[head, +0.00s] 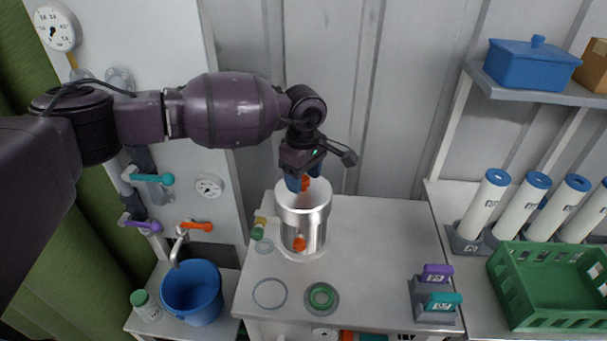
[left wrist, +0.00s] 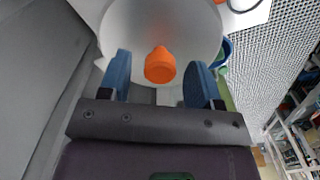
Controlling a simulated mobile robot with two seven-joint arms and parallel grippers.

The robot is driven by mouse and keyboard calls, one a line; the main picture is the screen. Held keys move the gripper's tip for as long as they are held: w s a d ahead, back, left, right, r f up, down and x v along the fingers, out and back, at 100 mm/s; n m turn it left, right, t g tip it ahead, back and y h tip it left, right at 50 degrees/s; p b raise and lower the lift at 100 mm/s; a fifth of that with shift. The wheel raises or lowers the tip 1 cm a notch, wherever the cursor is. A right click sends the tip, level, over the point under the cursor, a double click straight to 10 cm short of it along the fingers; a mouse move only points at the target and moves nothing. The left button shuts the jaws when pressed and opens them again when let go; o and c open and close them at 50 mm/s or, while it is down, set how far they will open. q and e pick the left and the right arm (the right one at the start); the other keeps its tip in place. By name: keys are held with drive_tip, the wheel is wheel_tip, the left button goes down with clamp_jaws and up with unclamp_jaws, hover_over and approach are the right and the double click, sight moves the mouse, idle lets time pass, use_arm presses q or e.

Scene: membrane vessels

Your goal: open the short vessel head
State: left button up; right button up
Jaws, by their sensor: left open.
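The short vessel (head: 316,232) is a shiny metal cylinder standing upright on the grey worktop. Its white head (head: 289,197) sits on top, with an orange knob (head: 305,183) on it and an orange fitting (head: 299,244) low on the front. My left gripper (head: 303,178) is right above the head, pointing down, with blue fingers. In the left wrist view the orange knob (left wrist: 160,65) shows between the two open fingers, apart from both, with the white head (left wrist: 185,25) behind it. My right gripper is in neither view.
A clear ring (head: 269,293) and a green ring on a grey disc (head: 322,297) lie before the vessel. A stand with purple and teal handles (head: 436,292) is at the right. White tubes (head: 487,205) and a green crate (head: 520,298) are farther right. A blue bucket (head: 192,292) stands left.

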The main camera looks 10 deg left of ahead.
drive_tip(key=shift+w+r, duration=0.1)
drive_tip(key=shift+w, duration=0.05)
use_arm(q)
clamp_jaws()
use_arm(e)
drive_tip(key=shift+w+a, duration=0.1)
